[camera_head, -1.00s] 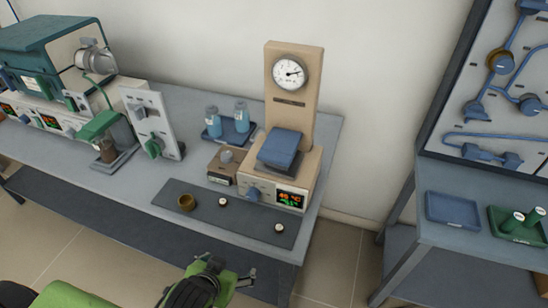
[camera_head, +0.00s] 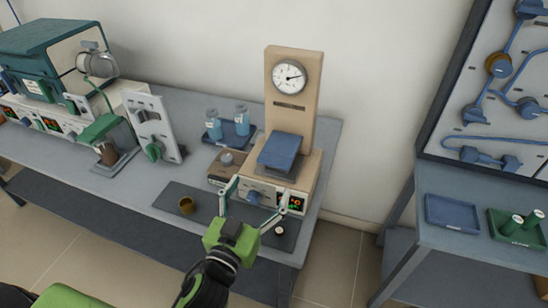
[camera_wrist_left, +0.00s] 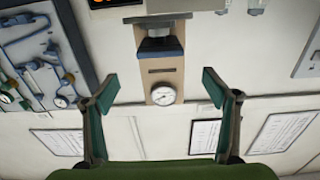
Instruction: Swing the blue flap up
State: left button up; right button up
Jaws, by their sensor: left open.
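The blue flap (camera_head: 280,151) lies tilted over the top of a small beige furnace unit (camera_head: 262,192), below its tall column with a round dial. In the left wrist view, which is upside down, a blue-grey part that looks like the flap (camera_wrist_left: 158,32) shows near the top, above the dial (camera_wrist_left: 163,95). My left gripper (camera_head: 259,189) is open and empty, its fingers spread before the unit's front panel, below the flap and apart from it. Its fingers (camera_wrist_left: 160,85) frame the column in the wrist view. My right gripper is not in view.
A dark mat (camera_head: 174,200) carries a brown bowl (camera_head: 187,206) and a small white-topped piece (camera_head: 279,230). Blue-capped bottles (camera_head: 214,127) stand on a tray behind. A grey switch panel (camera_head: 152,127) stands left. A side table with a blue tray (camera_head: 452,212) is at right.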

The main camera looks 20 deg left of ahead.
aim_at(272, 164)
pick_arm(q)
jog(key=w+p, duration=0.1)
jog(key=w, duration=0.9)
jog(key=shift+w+d+p, duration=0.2)
jog(key=shift+w+p, duration=0.2)
